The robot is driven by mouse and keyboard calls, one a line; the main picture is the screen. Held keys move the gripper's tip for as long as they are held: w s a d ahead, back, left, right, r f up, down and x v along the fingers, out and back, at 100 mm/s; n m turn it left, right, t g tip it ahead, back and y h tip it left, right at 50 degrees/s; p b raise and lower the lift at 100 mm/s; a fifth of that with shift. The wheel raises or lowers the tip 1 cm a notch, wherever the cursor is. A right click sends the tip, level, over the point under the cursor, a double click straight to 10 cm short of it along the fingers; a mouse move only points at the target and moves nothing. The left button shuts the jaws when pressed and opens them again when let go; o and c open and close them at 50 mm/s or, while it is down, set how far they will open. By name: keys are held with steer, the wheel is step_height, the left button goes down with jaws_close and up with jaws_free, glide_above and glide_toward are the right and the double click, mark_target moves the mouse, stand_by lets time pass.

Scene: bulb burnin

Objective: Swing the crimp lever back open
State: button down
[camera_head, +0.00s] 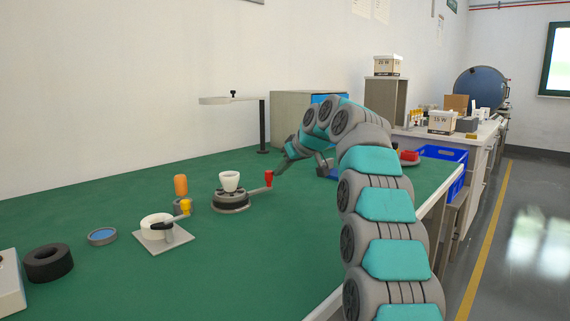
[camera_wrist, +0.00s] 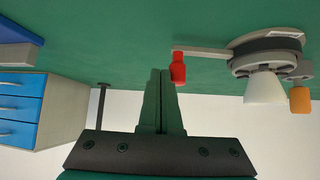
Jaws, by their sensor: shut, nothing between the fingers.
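A lever with a red handle (camera_head: 268,178) sticks out to the right from a round dark fixture (camera_head: 231,205) that holds a white cup (camera_head: 229,181). In the wrist view, which is upside down, the red handle (camera_wrist: 178,68) stands at the end of a grey bar (camera_wrist: 205,53) joined to the fixture (camera_wrist: 268,50). My gripper (camera_wrist: 160,72) is shut and empty, its fingertips close beside the red handle. I cannot tell whether they touch it. In the head view my gripper (camera_head: 279,170) is just right of the handle and partly blurred into my arm.
An orange-topped piece (camera_head: 180,186) stands left of the fixture. A square plate (camera_head: 149,240) with a white ring and a yellow-knobbed lever is nearer. A black ring (camera_head: 48,263) and blue dish (camera_head: 102,236) lie left. A post with a shelf (camera_head: 263,125) stands behind.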

steer(key=shift+w+a+p, duration=0.75)
steer(key=shift+w+p, duration=0.1)
steer(key=shift+w, duration=0.1)
steer(key=shift+d, duration=0.1)
